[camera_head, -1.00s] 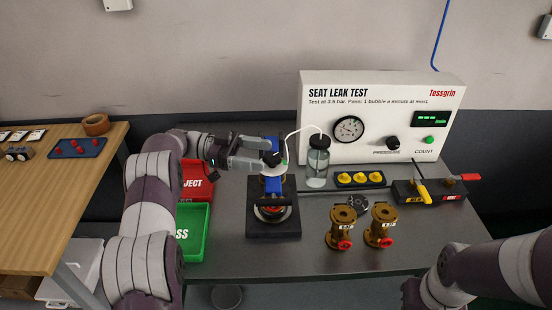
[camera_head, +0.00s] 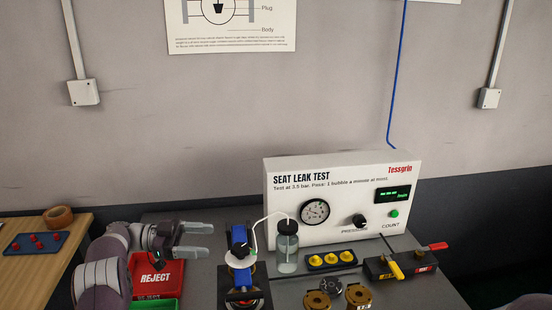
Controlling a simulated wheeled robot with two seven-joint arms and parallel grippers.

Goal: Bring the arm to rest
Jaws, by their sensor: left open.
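My left gripper (camera_head: 203,240) is open and empty, with its two grey fingers apart and pointing right. It is above and beside the red REJECT bin (camera_head: 172,278), left of the blue clamp fixture (camera_head: 240,245). A gap shows between the fingertips and the fixture's white and black top part (camera_head: 240,258). My left arm comes in from the lower left. My right gripper is out of the picture.
The SEAT LEAK TEST panel (camera_head: 340,172) stands behind a clear bottle (camera_head: 287,250) with a white tube. A yellow-knobbed tray (camera_head: 332,260), brass valve bodies (camera_head: 317,303) and a red-and-yellow-handled block (camera_head: 376,266) lie right. A wooden table (camera_head: 50,262) is left.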

